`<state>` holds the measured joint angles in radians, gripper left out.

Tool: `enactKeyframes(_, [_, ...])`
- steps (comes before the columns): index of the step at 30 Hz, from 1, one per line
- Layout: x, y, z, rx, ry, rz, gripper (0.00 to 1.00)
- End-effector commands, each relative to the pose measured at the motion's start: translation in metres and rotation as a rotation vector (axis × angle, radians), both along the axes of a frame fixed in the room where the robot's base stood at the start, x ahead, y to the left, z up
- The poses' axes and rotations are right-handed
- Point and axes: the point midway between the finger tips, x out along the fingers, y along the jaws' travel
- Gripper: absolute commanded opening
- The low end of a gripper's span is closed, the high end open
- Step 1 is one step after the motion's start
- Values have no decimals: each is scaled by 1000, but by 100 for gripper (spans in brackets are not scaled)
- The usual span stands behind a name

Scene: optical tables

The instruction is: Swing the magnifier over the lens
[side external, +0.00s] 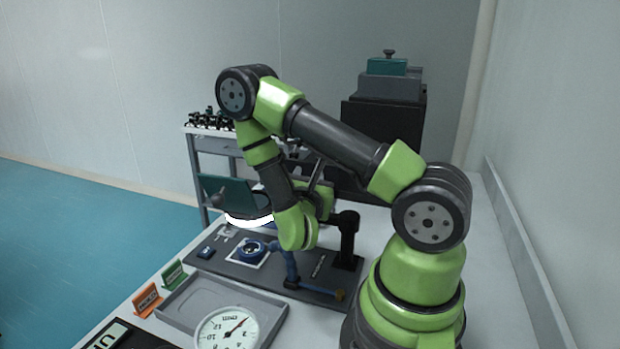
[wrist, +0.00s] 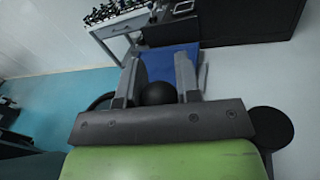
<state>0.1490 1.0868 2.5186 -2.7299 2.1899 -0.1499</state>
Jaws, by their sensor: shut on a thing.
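The magnifier (side external: 248,220) is a dark head with a bright white ring of light, raised above the grey board (side external: 218,262). A black post (side external: 348,240) stands at the board's right. The lens (side external: 252,250), apparently the blue-ringed piece on a white square, lies below the magnifier in the side view; whether they line up from above I cannot tell. In the wrist view my gripper (wrist: 157,80) is shut on a round black knob (wrist: 158,94) between its fingers. A dark curved rim shows left of it. In the side view my wrist hides the grip.
A blue jointed holder (side external: 290,268) stands right of the lens. A grey tray (side external: 180,306), a round dial (side external: 227,330), and orange (side external: 147,300) and green (side external: 174,274) signs are in front. A cart (side external: 190,150) stands behind, with a black cabinet (side external: 385,120) at the back.

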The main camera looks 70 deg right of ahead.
Motion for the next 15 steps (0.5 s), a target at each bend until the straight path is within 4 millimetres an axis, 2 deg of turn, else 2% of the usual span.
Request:
enactKeyframes(14, [0, 1, 0, -3, -1, 14, 0])
enactKeyframes(15, [0, 1, 0, -3, -1, 14, 36])
